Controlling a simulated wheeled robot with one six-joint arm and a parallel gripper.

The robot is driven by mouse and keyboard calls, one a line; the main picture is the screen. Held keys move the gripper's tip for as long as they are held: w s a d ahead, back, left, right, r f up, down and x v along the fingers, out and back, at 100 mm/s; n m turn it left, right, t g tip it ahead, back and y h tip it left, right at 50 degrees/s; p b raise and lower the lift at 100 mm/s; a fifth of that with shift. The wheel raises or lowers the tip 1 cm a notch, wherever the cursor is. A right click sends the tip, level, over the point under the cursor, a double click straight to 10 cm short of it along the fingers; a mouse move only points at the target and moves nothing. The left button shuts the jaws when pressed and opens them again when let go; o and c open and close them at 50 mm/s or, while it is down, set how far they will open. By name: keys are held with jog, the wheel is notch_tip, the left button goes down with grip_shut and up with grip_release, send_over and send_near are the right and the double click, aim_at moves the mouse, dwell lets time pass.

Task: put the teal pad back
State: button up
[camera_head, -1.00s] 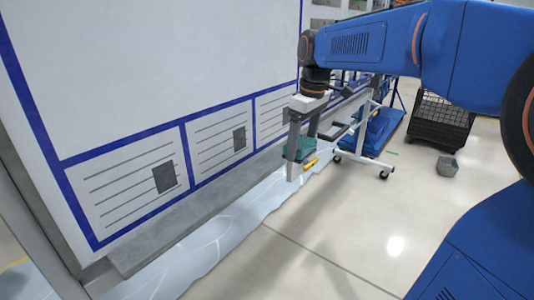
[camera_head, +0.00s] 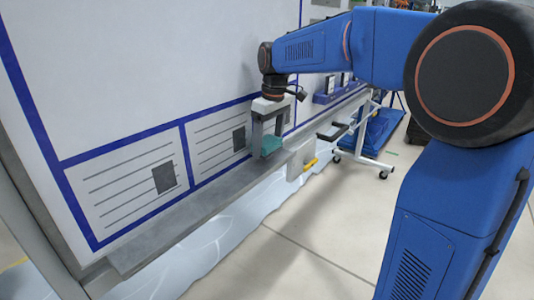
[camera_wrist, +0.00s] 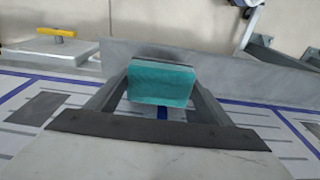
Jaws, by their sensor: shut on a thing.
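The teal pad (camera_head: 271,146) is held between the two grey fingers of my gripper (camera_head: 267,150), just above or at the grey ledge (camera_head: 190,212) under the whiteboard. I cannot tell if it touches the ledge. In the wrist view the teal pad (camera_wrist: 162,84) shows as a block across the fingertips of my gripper (camera_wrist: 160,90), with the ledge (camera_wrist: 235,68) behind it. A dark strip lines the pad's edge toward the ledge.
The whiteboard (camera_head: 140,70) carries blue-framed lined cards with dark grey patches. A pale box with a yellow handle (camera_head: 309,165) sits by the ledge, right of my gripper. A white wheeled stand (camera_head: 365,140) is farther right. The floor (camera_head: 300,240) in front is clear.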

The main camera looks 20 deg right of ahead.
jog(key=shift+f, duration=1.6)
jog(key=shift+w+a+f, duration=0.1)
jog(key=shift+w+f, duration=0.05)
jog(key=shift+f, duration=0.25)
jog(key=shift+f, duration=0.1)
jog(key=o, duration=1)
